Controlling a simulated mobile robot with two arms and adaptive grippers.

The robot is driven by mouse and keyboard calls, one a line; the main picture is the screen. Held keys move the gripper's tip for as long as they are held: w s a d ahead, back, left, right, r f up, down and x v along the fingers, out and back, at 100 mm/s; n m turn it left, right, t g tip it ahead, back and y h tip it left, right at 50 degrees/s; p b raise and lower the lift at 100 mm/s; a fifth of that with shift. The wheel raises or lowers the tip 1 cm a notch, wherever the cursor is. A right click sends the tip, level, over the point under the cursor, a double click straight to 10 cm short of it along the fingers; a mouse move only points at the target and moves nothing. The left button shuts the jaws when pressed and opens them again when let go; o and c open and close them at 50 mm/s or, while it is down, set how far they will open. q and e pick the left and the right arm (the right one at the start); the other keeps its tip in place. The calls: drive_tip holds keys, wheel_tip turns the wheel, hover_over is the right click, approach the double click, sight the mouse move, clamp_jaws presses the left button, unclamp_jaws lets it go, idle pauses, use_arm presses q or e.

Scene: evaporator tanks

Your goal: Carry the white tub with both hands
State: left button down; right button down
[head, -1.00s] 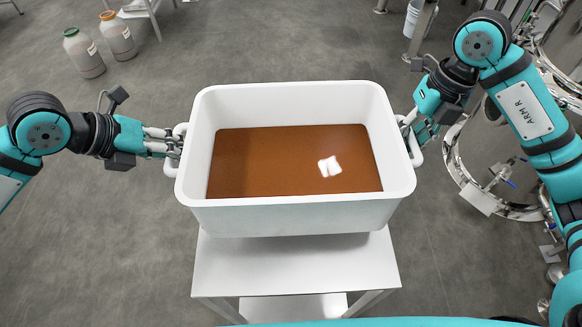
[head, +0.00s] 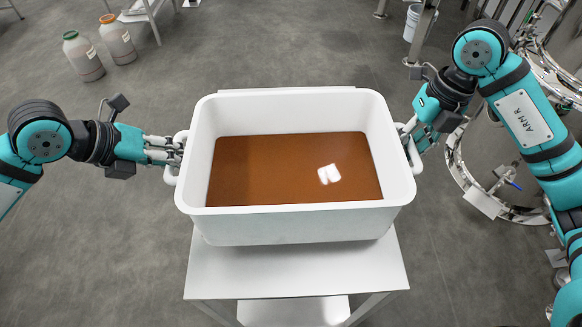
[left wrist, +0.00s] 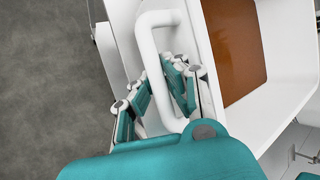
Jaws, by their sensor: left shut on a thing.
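The white tub (head: 290,228), level and partly filled with brown liquid (head: 270,170), is over the white cart (head: 300,275). I cannot tell whether it touches the cart top. My left gripper (head: 178,152) is shut on the tub's left handle (head: 170,174). In the left wrist view, its fingers (left wrist: 165,95) sit either side of the white handle (left wrist: 145,45). My right gripper (head: 408,132) is at the right handle (head: 414,158). Its fingers are mostly hidden, so its grip on that handle is unclear.
Two bottles, one with a green cap (head: 84,58) and one with an orange cap (head: 117,40), stand on the floor at the back left. Steel tank equipment (head: 490,180) stands close at the right. A white bucket (head: 411,22) is at the back.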

use_arm(q)
drive_tip(key=c, duration=1.8)
unclamp_jaws()
drive_tip(key=shift+w+a+f, duration=0.15)
drive_tip(key=shift+a+f, duration=0.05)
drive_tip(key=shift+a, duration=0.1)
drive_tip(key=shift+c, duration=0.2)
use_arm(e)
drive_tip(key=c, duration=2)
unclamp_jaws()
drive_tip(key=shift+d+f, duration=0.15)
drive_tip(key=shift+d, duration=0.1)
use_arm(q)
drive_tip(key=o, duration=0.4)
drive_tip(key=shift+d+r, duration=0.1)
use_arm(e)
drive_tip(key=o, duration=0.5)
drive_tip(key=shift+s, duration=0.15)
use_arm(q)
drive_tip(key=shift+s, duration=0.25)
use_arm(e)
drive_tip(key=shift+o, duration=0.2)
drive_tip(key=shift+a, duration=0.2)
